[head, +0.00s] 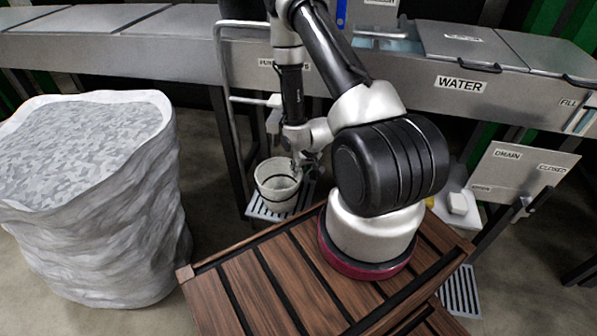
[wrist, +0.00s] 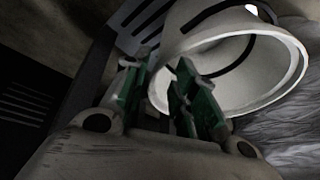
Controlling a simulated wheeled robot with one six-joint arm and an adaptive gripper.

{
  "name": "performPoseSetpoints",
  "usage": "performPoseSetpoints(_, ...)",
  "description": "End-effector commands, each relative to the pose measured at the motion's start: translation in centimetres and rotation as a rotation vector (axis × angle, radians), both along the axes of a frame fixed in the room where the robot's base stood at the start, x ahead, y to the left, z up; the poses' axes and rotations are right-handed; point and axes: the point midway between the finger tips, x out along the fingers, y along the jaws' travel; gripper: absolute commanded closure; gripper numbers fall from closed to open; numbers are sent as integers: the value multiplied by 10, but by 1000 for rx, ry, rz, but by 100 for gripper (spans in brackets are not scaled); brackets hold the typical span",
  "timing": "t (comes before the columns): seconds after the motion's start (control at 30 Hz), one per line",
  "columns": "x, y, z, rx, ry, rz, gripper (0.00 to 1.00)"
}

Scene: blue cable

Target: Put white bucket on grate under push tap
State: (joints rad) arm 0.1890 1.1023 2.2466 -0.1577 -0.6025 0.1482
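The white bucket (head: 278,187) has a dark band and stands upright at the slotted grate (head: 262,212) under the bench, apparently on it. My gripper (head: 301,162) is at the right side of the bucket's rim. In the wrist view the bucket (wrist: 270,85) lies just beyond the green-padded fingers of my gripper (wrist: 163,75). The fingers stand apart, with the near edge of the rim showing in the gap. I cannot tell whether either finger touches the bucket. The push tap (head: 275,102) is partly hidden by my arm. Part of the grate (wrist: 140,22) shows behind the bucket.
A large white sack (head: 100,200) full of grey flakes stands at the left. A metal bench with a WATER label (head: 460,83) runs across the back. A DRAIN panel (head: 520,170) and a second grate (head: 460,290) are at the right. Floor between sack and grate is free.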

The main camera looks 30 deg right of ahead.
Motion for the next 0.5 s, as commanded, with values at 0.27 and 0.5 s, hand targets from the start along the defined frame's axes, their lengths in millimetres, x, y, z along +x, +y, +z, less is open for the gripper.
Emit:
performPoseSetpoints(0.27,-24,-1,59,0,-2,-1,72)
performPoseSetpoints(0.5,-35,-1,83,0,0,0,72)
